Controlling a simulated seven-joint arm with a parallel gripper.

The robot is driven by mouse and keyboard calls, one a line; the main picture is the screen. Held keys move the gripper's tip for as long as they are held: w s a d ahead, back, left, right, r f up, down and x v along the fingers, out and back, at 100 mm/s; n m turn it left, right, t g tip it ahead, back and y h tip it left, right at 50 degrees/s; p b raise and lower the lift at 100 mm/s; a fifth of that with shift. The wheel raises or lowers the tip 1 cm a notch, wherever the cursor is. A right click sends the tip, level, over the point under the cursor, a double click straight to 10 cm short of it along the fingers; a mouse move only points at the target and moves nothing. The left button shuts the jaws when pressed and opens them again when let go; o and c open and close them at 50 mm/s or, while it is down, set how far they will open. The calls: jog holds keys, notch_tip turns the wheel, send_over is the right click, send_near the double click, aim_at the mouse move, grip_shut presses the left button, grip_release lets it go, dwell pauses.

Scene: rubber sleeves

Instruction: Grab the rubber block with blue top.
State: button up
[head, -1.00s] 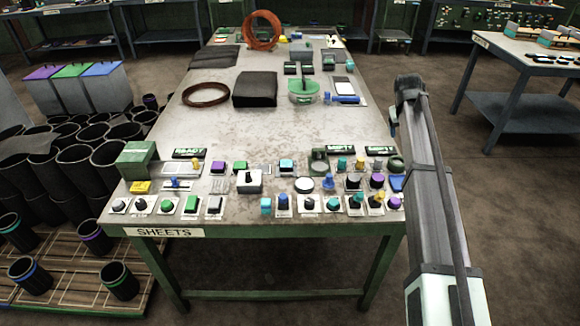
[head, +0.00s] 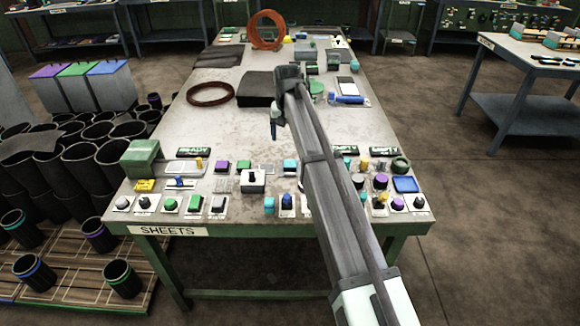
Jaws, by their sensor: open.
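A small dark block with a light blue top (head: 290,165) stands in the front rows of the table, partly beside my arm. Blocks with a purple top (head: 222,166) and a green top (head: 243,167) stand to its left in the same row. My gripper (head: 273,136) is above the table, behind and a little left of the blue-topped block, pointing down. It is open and apart from the block; nothing shows between its fingers. My forearm hides part of the table to the right of the block.
Many small knobs and buttons crowd the front of the table (head: 200,135). A black rubber stack (head: 257,86) and a brown ring (head: 211,94) lie farther back. A green box (head: 141,158) stands at the left. The table's middle left is clear.

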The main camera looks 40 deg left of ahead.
send_over(290, 164)
jog(key=f, duration=0.7)
jog(key=shift+s+a+f, duration=0.1)
jog(key=shift+s+f, duration=0.15)
jog(key=shift+s, duration=0.1)
jog(key=shift+w+f, duration=0.15)
jog(key=shift+f, duration=1.2)
jog(key=shift+w+f, duration=0.15)
jog(key=shift+f, duration=1.2)
jog(key=c, duration=1.1)
jog(key=shift+c, duration=0.2)
jog(key=shift+r, duration=0.15)
